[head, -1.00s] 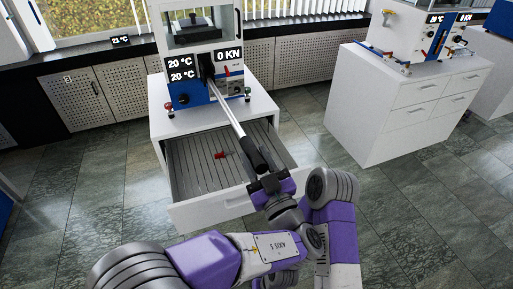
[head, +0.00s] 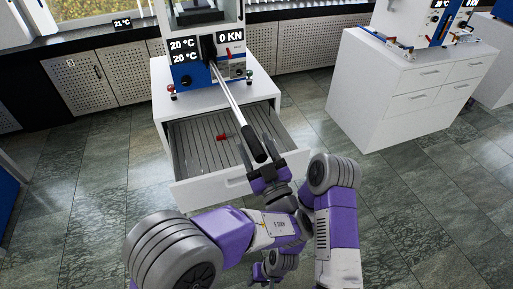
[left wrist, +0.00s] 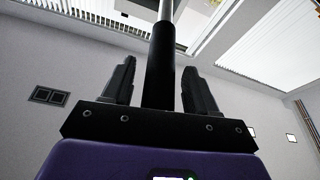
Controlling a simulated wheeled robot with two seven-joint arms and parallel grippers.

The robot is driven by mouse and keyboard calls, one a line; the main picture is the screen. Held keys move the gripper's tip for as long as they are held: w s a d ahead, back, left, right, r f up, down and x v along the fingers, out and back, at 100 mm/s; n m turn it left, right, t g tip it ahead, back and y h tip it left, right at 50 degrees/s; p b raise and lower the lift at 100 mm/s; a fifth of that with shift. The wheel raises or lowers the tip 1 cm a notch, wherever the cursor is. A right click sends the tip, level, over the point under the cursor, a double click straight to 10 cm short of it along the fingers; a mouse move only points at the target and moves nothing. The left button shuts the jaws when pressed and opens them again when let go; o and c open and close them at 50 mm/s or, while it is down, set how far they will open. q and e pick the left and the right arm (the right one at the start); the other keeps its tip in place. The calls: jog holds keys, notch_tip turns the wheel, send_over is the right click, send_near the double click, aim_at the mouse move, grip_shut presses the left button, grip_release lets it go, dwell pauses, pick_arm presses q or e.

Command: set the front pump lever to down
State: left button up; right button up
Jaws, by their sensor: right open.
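The front pump lever (head: 228,91) is a long silver rod with a black grip (head: 251,142). It comes out of the front of the nearest press and slopes down toward me over the open drawer. My left gripper (head: 261,152) is open at the grip's lower end. In the left wrist view the black grip (left wrist: 159,75) stands between the two spread fingers, with a gap on each side. My right gripper (head: 265,268) is low in the head view, open, small and partly hidden by my arm, away from the lever.
The press (head: 207,45) stands on a white cabinet (head: 163,98) whose drawer (head: 205,187) is pulled out under the lever. A small red-handled item (head: 222,137) lies in the drawer. Another white cabinet (head: 380,100) with equipment stands at right. The floor between is clear.

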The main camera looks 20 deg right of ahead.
pick_arm(q)
jog(key=shift+r, duration=0.1)
notch_tip(320, 180, up, 8)
jog(key=shift+r+p, duration=0.15)
jog(key=shift+p, duration=0.95)
jog(key=shift+r, duration=0.8)
pick_arm(e)
notch_tip(320, 180, up, 2)
jog(key=shift+r, duration=0.25)
jog(key=shift+c, duration=0.4)
